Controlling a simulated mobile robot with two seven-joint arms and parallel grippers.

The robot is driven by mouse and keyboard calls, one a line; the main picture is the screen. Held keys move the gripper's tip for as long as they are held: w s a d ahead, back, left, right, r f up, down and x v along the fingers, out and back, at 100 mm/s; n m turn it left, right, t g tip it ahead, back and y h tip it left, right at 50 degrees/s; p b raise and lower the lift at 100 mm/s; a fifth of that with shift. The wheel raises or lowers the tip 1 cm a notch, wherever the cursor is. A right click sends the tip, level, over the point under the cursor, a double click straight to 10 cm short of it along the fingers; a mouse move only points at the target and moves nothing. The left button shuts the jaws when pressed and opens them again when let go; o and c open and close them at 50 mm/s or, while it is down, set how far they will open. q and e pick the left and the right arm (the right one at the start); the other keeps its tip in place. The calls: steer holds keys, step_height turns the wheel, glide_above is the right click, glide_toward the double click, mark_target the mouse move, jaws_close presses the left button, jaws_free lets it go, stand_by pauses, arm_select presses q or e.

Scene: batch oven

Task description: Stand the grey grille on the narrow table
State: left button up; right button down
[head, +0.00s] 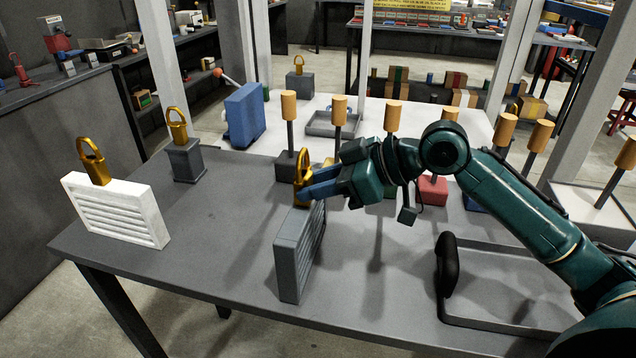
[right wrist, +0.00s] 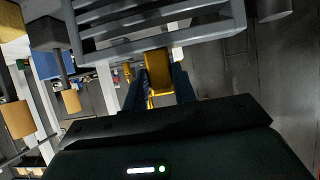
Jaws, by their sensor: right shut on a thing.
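The grey grille (head: 289,262) is a slatted upright panel with a gold ring handle (head: 304,180) on top. It is over the front middle of the grey table (head: 215,245); I cannot tell whether its lower edge touches the top. My right gripper (head: 310,188) is shut on the gold handle. In the right wrist view, the grille's slats (right wrist: 150,25) fill the top and the handle (right wrist: 158,72) sits between the blue fingers. My left gripper is in neither view. I cannot tell which surface is the narrow table.
A white grille (head: 115,210) with a gold handle stands at the table's left. A grey block (head: 186,161) with a gold handle is behind it. Several wooden-topped posts (head: 288,108) stand along the back. A grey tray (head: 480,322) lies at the right. The table between the two grilles is clear.

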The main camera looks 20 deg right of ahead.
steer(key=shift+f, duration=0.1)
steer(key=c, duration=1.1)
jaws_free()
arm_select(q)
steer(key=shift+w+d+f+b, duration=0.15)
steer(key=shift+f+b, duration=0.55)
steer(key=shift+b, duration=0.65)
arm_select(e)
steer(key=shift+v, duration=6.1)
steer(key=shift+w, duration=0.1)
